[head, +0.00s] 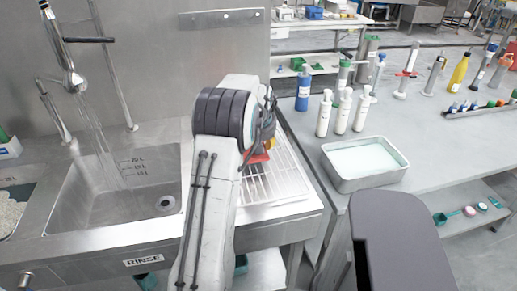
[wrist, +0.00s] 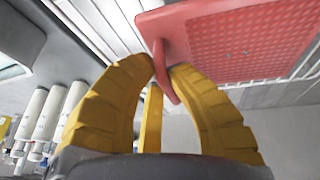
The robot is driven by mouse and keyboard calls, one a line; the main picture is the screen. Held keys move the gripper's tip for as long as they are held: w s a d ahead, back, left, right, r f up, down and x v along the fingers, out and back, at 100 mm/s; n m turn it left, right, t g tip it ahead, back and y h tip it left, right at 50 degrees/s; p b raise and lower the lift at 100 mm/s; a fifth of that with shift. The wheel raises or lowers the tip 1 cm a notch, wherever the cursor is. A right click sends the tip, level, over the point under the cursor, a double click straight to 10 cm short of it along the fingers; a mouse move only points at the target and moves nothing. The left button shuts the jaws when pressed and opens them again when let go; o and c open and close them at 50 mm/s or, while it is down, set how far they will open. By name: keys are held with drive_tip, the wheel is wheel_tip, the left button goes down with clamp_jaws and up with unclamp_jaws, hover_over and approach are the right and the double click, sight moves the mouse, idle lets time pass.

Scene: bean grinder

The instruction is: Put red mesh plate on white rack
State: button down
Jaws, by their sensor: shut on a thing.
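The red mesh plate (wrist: 245,45) fills the upper right of the wrist view. My gripper (wrist: 168,75) has yellow fingers shut on the plate's red handle. In the head view my arm hides most of the plate, and only a small red part (head: 258,157) shows beside it. The white rack (head: 272,180) is a wire grid on the drainboard right of the sink. Its bars also show behind the plate in the wrist view (wrist: 105,22). The plate is over or at the rack; I cannot tell whether it touches it.
A sink (head: 125,195) with a tall faucet (head: 65,65) is on the left. A metal tray of pale liquid (head: 364,163) and several white bottles (head: 341,112) stand on the right bench. A steel back wall (head: 150,60) rises behind the sink.

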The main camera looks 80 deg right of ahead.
drive_tip(key=shift+f, duration=0.8)
drive_tip(key=shift+f+b, duration=0.15)
drive_tip(key=shift+b, duration=0.15)
drive_tip(key=c, duration=1.3)
unclamp_jaws()
drive_tip(key=shift+a+r, duration=0.15)
drive_tip(key=shift+r, duration=0.5)
drive_tip(key=b+v, duration=0.2)
drive_tip(key=v, duration=0.9)
drive_tip(key=shift+a, duration=0.1)
